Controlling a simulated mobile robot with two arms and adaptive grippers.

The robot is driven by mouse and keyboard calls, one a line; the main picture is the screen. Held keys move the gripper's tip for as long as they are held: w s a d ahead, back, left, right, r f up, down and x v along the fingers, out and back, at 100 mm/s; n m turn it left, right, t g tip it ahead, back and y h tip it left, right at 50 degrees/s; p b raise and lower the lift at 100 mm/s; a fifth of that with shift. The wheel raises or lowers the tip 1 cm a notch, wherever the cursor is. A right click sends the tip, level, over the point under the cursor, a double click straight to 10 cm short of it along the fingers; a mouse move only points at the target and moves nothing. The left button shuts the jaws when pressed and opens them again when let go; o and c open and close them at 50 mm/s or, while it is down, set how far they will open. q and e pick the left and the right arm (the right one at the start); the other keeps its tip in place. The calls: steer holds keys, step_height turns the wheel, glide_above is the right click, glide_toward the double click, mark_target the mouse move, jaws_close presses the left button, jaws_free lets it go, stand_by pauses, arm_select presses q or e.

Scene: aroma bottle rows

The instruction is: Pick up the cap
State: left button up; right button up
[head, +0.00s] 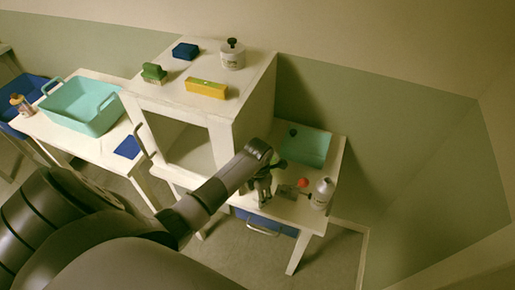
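A small dark object (293,132), which looks like a black cap, sits by the upper left corner of the teal mat (312,150) on the low right table. A white bottle (322,194) stands near that table's right edge; its top is too small to read clearly. My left gripper (266,190) points down over the same table, left of the bottle and nearer than the mat. It is apart from the dark object. Its fingers are small and dark, and I cannot tell whether they are open. My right gripper is not in view.
A red ball-like object (303,183) and a small brown item (287,193) lie between gripper and bottle. The tall white cabinet (255,95) stands left of the low table. A black-topped bottle (232,57) and a yellow block (206,88) stand on it. A wall is behind.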

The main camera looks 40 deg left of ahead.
arm_select(q)
steer(key=shift+c, duration=0.2)
steer(key=c, duration=0.7)
